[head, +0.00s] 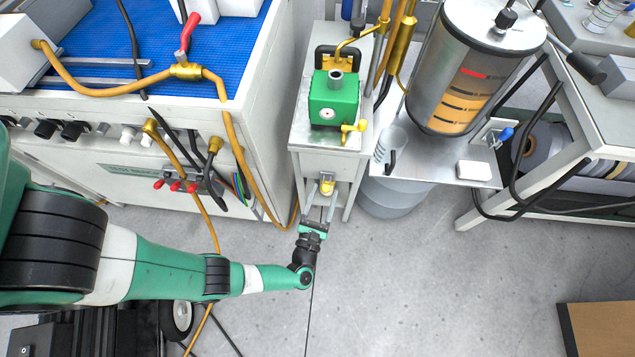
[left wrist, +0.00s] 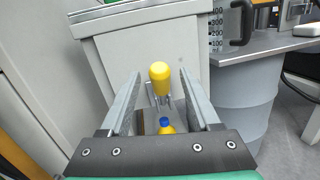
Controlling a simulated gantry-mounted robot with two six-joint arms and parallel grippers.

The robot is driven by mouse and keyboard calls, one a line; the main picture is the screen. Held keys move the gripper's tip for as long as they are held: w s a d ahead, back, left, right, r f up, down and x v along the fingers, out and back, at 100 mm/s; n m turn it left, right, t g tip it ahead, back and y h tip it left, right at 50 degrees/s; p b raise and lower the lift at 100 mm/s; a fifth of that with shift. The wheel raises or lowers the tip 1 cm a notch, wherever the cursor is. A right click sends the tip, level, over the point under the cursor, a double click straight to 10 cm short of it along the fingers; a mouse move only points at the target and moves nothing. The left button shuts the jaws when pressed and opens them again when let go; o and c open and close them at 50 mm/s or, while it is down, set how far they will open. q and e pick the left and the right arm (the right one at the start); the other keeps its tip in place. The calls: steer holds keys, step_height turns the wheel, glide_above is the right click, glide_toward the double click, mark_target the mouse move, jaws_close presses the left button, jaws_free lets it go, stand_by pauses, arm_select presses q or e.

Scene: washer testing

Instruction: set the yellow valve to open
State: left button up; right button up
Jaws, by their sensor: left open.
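The yellow valve handle (head: 327,187) sits on the front of the narrow white cabinet, below its top. In the left wrist view the yellow handle (left wrist: 160,77) stands upright between the two fingers, with clear gaps on both sides. My left gripper (head: 320,200) is open and empty, its fingers reaching toward the cabinet front around the handle. A second yellow piece with a blue cap (left wrist: 167,126) shows lower down between the fingers. My right gripper is not in view.
A green box (head: 334,98) stands on the cabinet top (head: 300,135). A test bench (head: 262,110) with hoses is at the left. A metal cylinder (head: 430,65) and a grey drum (head: 392,198) stand at the right. The floor in front (head: 420,285) is clear.

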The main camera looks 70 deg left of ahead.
arm_select(q)
steer(key=v, duration=0.9)
steer(key=shift+s, duration=0.15)
